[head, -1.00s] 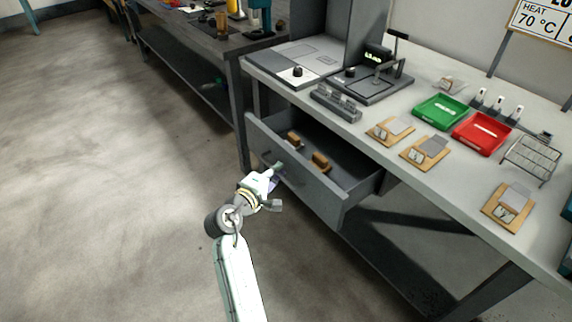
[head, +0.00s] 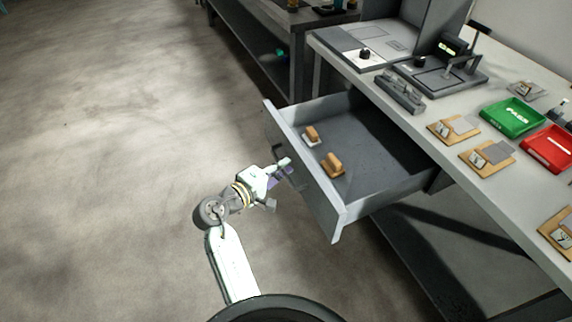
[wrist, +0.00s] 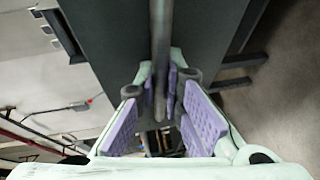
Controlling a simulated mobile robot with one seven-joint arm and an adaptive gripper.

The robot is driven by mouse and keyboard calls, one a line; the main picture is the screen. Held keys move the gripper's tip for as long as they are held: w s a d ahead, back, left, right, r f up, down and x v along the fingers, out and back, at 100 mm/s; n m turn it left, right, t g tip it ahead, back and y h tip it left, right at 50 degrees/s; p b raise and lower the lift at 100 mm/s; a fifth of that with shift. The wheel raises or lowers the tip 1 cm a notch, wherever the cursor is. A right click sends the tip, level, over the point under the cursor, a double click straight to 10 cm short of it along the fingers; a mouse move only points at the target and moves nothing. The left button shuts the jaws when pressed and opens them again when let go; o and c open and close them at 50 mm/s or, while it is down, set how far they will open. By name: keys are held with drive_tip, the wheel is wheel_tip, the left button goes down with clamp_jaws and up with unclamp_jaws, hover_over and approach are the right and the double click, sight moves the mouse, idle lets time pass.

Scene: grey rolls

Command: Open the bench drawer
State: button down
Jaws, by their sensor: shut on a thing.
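The grey bench drawer (head: 382,152) is pulled well out from under the bench top in the head view. Two brown-handled pieces lie inside it near its front. My gripper (head: 284,172) is at the outer face of the drawer front. In the wrist view the bar handle (wrist: 160,60) runs down between the purple pads of my gripper (wrist: 165,105), which is shut on it. In the head view the grip itself is partly hidden by my gripper.
The bench top (head: 420,110) holds a green tray (head: 513,117), a red tray (head: 552,148), a press-like device (head: 450,75) and several wooden boards. Another dark bench (head: 285,50) stands behind. The floor left of the drawer is clear.

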drive_tip(key=c, duration=2)
unclamp_jaws()
drive_tip(key=shift+o, duration=0.2)
drive_tip(key=v, duration=1.2)
